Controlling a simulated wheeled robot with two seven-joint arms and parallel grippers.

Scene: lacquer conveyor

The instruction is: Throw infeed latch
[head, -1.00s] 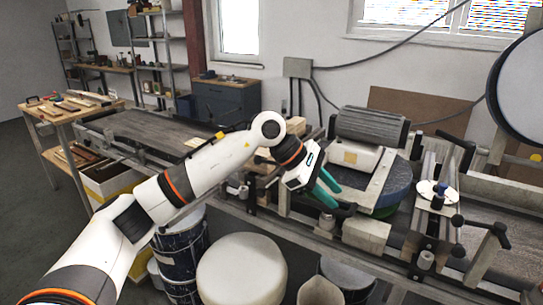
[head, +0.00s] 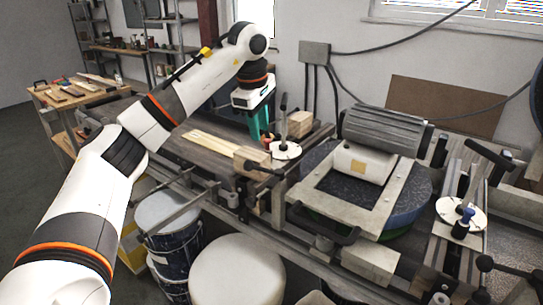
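A round white plate (head: 286,152) with an upright black-handled lever (head: 283,104) stands at the left, near end of the machine, beside the belt; it looks like the infeed latch. My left gripper (head: 259,136) points down with its teal fingers just left of the lever. The fingers look apart with nothing between them, and I see no contact with the lever. My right gripper is out of view.
A wooden block (head: 299,124) stands right behind the lever, and light wood strips (head: 212,143) lie on the belt (head: 190,155).

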